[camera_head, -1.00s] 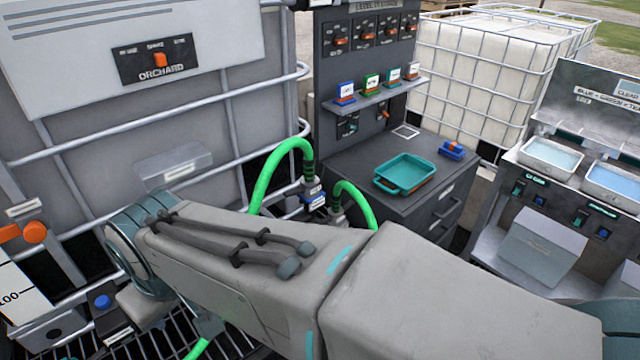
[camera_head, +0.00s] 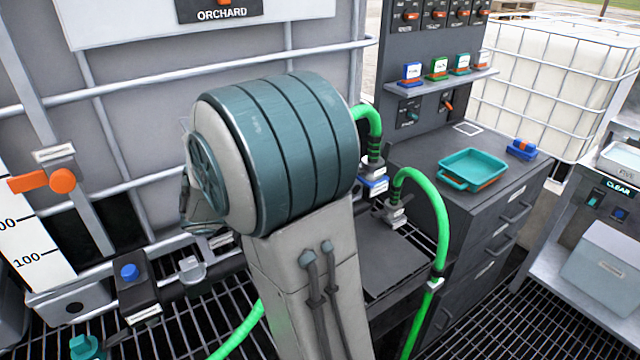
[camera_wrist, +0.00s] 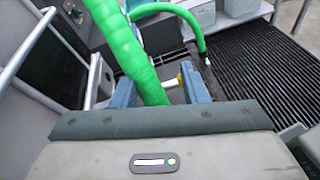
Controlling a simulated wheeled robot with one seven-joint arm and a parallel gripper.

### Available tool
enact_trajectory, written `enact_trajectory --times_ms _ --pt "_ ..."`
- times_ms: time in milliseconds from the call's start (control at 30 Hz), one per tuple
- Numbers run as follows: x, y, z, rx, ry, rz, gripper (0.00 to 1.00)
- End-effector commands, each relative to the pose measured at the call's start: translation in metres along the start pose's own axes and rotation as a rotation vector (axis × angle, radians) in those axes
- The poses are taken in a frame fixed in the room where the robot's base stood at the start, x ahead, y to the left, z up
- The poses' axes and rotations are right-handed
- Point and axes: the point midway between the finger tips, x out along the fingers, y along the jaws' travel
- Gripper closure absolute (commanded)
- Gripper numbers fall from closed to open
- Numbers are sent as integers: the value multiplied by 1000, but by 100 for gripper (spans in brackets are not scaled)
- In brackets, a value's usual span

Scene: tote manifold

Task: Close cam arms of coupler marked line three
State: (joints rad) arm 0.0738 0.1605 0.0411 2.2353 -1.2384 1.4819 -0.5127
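Two couplers with green hoses stand in the head view: a rear one (camera_head: 374,172) with a blue and white tag (camera_head: 376,186), and a nearer one (camera_head: 396,212). The tag text is too small to read, so I cannot tell which is line three. My arm covers much of the area left of them and hides my gripper there. In the wrist view my gripper (camera_wrist: 160,88) has its two blue-grey fingers apart. A thick green hose (camera_wrist: 124,45) runs down between or in front of them; contact cannot be told. The cam arms are not clear.
A teal tray (camera_head: 474,168) and a blue block (camera_head: 521,149) lie on the dark cabinet (camera_head: 430,160). A caged white tank (camera_head: 545,75) stands behind. An orange-handled valve (camera_head: 62,181) is at left. Tank cage bars run close behind my arm. Grating covers the floor.

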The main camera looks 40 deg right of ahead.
Motion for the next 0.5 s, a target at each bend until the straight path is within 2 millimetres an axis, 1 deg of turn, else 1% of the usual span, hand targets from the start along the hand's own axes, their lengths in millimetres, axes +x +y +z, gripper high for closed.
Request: enact_trajectory --times_ms 33,100,200,367,500 --pt "7 12 -18 -66 -69 35 60" --pt "10 27 -24 -132 -148 78 60" --pt "10 42 -30 -195 -225 121 60" --pt "12 54 -33 -234 -279 151 60" --pt "24 57 -28 -238 -285 152 60"
